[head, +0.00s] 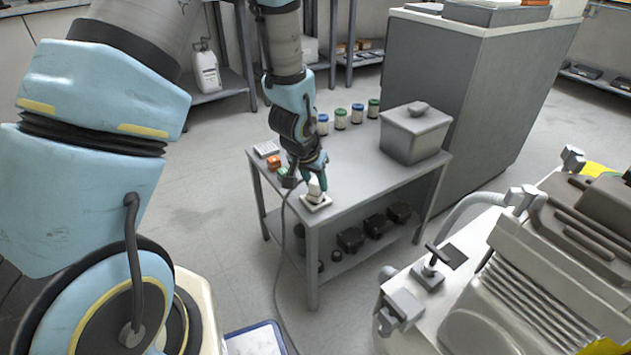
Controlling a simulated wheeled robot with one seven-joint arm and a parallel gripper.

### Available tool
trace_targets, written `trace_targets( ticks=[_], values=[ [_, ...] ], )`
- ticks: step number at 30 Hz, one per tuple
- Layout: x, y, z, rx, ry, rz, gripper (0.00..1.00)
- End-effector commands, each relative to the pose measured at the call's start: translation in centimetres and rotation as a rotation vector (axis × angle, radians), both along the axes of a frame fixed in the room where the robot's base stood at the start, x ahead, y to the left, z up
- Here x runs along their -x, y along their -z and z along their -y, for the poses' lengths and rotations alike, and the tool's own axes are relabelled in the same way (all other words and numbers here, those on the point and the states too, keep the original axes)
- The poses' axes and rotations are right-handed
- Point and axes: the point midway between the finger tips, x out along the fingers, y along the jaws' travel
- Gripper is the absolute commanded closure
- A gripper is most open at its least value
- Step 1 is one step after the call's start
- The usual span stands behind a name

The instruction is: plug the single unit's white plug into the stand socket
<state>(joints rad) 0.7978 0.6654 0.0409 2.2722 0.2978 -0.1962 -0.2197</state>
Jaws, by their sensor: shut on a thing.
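My gripper (316,181) points down over the front corner of the grey metal table. It is shut on the white plug (315,189), which shows only in part below the fingers. A pale, flat socket (317,202) lies on the tabletop directly under the plug. The plug looks upright and very close to the socket or touching it; I cannot tell whether it is seated. A dark cable (277,255) runs from beside my gripper over the table edge to the floor. I cannot tell which machine is the single unit.
The table (345,199) also carries a lidded grey box (415,135), several small jars (341,119) and an orange block (273,162). Dark containers sit on its lower shelf. A large grey cabinet (485,90) stands behind. A ribbed machine (535,300) fills the right foreground.

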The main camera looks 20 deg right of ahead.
Motion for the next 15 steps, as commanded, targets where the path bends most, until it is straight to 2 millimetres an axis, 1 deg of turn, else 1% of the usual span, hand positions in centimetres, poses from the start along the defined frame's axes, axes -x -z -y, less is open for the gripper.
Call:
trace_targets(
  ticks=[9, 10, 15],
  values=[
    [-0.01, 0.44, 0.01, 0.0, 0.0, 0.0, 1.0],
    [0.0, 0.43, 0.0, 0.0, 0.0, 0.0, 0.62],
    [-0.01, 0.39, 0.01, 0.0, 0.0, 0.0, 0.43]
  ],
)
